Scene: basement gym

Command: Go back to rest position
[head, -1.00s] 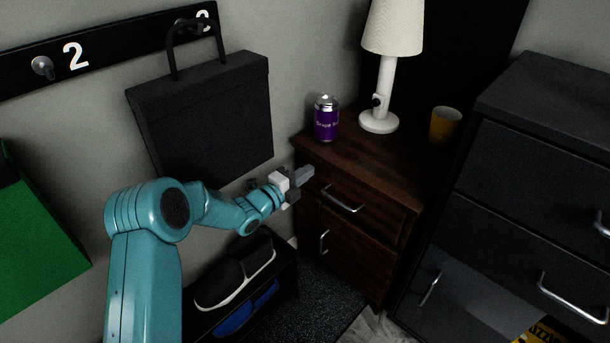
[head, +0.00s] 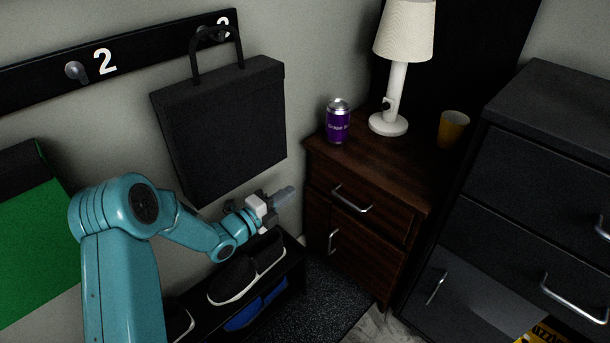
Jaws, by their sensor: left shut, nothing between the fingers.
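My left gripper (head: 284,196) is at the end of the teal arm that comes in from the lower left. It is shut with nothing in it. It hangs in the air in front of the wall, left of the wooden nightstand (head: 376,242) and above the shoe rack (head: 291,266). My right gripper is not in view.
On the nightstand stand a purple can (head: 338,124), a white lamp (head: 388,124) and a yellow cup (head: 452,130). A black bag (head: 222,130) hangs from a hook rail (head: 140,52). A dark drawer cabinet (head: 545,180) stands right. Dark shoes (head: 235,278) sit on the rack.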

